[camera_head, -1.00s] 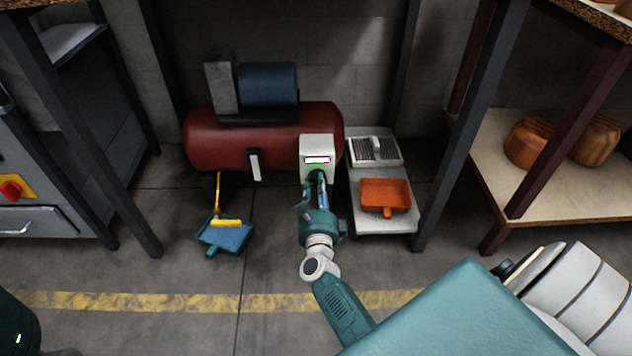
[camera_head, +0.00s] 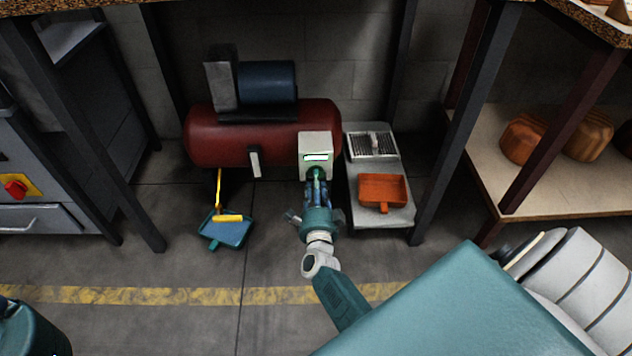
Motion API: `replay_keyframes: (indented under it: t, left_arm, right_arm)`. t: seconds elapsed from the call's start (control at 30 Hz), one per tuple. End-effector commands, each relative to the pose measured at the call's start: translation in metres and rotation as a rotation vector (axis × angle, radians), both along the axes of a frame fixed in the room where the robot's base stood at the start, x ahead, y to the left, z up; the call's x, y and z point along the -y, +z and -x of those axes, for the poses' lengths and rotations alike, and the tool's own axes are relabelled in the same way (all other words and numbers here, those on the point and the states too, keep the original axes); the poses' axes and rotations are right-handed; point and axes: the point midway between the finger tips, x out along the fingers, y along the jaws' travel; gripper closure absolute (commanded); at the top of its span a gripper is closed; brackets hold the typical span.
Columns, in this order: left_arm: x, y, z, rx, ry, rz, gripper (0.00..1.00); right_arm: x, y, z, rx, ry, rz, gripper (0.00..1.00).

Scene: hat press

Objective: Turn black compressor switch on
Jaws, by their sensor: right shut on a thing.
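The compressor (camera_head: 263,140) is a dark red tank with a blue motor on top, on the floor under a table. A white box (camera_head: 315,145) with a lit display is on its right front. My right gripper (camera_head: 317,180) is at the lower front of this box, shut on a small green part taken to be the switch (camera_head: 316,174). No black switch can be made out; the fingers hide most of the spot. Of my left arm, only a dark teal part shows at the bottom left corner; its gripper is not in view.
A blue dustpan with a yellow brush (camera_head: 228,230) lies on the floor left of my right arm. A low grey stand (camera_head: 390,219) with an orange dustpan (camera_head: 383,189) is close on the right. Table legs (camera_head: 466,130) bound the space.

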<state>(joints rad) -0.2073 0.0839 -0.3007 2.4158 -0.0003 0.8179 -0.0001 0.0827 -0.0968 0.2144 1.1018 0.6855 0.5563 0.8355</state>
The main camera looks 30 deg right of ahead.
Motion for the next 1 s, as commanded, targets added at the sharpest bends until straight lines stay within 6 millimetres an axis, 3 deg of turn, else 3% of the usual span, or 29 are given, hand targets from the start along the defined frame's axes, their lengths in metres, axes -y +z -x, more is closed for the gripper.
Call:
replay_keyframes:
  t: [0.4,0.43,0.5,0.83,1.0]
  left_arm:
    - [0.0,-0.001,0.0,-0.001,-0.001,-0.001,1.0]
    - [0.0,-0.001,0.0,-0.001,-0.001,-0.002,1.0]
    - [0.001,-0.001,0.0,-0.001,-0.001,-0.003,1.0]
    - [0.001,-0.004,-0.003,-0.01,0.001,-0.007,1.0]
    - [0.001,-0.003,-0.002,-0.007,0.001,-0.004,1.0]
  right_arm:
    - [-0.001,-0.003,0.001,-0.008,0.001,0.006,1.0]
    - [-0.001,-0.003,0.001,-0.008,0.001,0.006,0.7]
    - [-0.001,-0.002,0.001,-0.008,0.001,0.005,0.56]
    - [-0.002,-0.001,0.002,-0.005,0.001,0.004,0.56]
    - [-0.013,-0.002,0.021,-0.006,0.001,0.002,0.56]
